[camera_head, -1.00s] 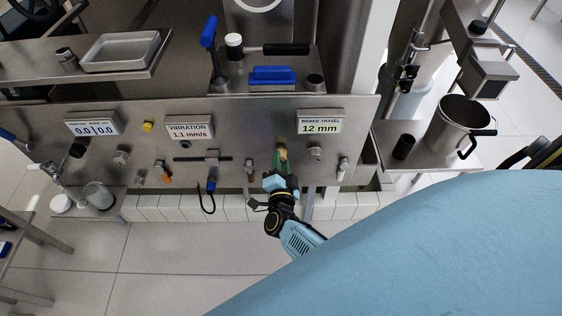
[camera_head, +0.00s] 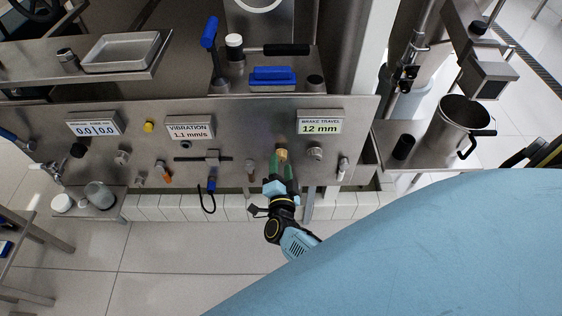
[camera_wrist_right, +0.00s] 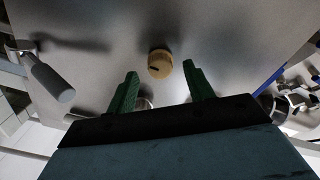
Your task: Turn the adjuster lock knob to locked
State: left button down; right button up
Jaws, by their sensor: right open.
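A round brass knob (camera_head: 282,154) with a dark mark sits on the steel panel, left of and below the "12 mm" brake travel display. It also shows in the right wrist view (camera_wrist_right: 160,64), upper middle. My right gripper (camera_head: 281,164) is open, with green fingers pointing at the panel. In the right wrist view its fingertips (camera_wrist_right: 160,69) stand apart, one on each side of the knob in the picture. I see clear gaps between the fingers and the knob and no contact. The left gripper is not in view.
The steel panel (camera_head: 230,115) carries a vibration display (camera_head: 190,128), a grey-handled lever (camera_head: 250,168), a silver knob (camera_head: 315,153) and a yellow button (camera_head: 148,127). A steel pot (camera_head: 461,125) stands on a side shelf at right. The floor before the panel is clear.

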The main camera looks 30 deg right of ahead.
pick_arm(q)
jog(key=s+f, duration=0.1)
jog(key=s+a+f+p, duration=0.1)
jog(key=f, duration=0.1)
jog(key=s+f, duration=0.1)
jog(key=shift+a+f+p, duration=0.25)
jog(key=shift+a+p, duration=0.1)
jog(key=shift+p, duration=0.05)
pick_arm(e)
jog(key=v, duration=1.1)
jog(key=shift+s, duration=0.3)
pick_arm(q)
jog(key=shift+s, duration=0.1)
pick_arm(e)
jog(key=shift+a, duration=0.1)
